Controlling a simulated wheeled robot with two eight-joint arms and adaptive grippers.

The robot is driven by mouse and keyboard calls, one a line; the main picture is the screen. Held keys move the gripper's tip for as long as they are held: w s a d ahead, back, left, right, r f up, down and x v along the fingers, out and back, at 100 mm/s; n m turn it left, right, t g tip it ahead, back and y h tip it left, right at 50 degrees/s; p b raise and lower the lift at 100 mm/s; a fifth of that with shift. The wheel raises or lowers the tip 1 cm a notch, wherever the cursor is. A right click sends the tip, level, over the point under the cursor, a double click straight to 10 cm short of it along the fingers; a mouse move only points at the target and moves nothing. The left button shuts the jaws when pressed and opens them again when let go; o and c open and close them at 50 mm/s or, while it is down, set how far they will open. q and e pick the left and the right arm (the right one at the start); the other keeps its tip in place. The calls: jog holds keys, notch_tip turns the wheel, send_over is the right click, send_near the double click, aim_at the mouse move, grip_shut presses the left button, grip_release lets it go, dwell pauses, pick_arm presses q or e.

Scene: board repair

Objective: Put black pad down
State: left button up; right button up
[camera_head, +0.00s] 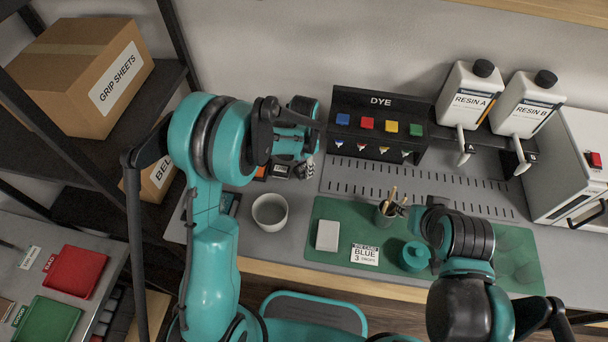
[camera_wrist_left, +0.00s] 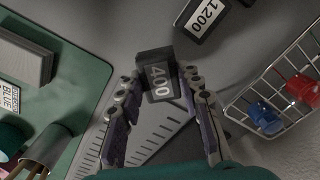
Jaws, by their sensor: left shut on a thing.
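The black pad, labelled 400 (camera_wrist_left: 158,78), is between the fingertips of my left gripper (camera_wrist_left: 158,90) in the left wrist view. The gripper is shut on it. In the head view my left gripper (camera_head: 306,168) is over the back of the bench, left of the dye rack, and the pad in it is hard to make out. Another dark block, labelled 1200 (camera_wrist_left: 206,14), lies beyond the held pad in the wrist view. My right arm reaches in over the green mat; its fingers cannot be made out clearly.
The dye rack (camera_head: 378,118) stands behind the slotted grey panel (camera_head: 460,196). A white cup (camera_head: 270,212) and the green mat (camera_head: 318,256) are in front. In the wrist view a wire basket (camera_wrist_left: 262,92) with red and blue things is at the right.

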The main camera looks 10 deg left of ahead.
aim_at(304, 173)
pick_arm(q)
notch_tip(304, 173, down, 4)
jog(key=shift+f+b, duration=0.1)
jog(key=shift+b, duration=0.75)
jog(key=o, duration=1.2)
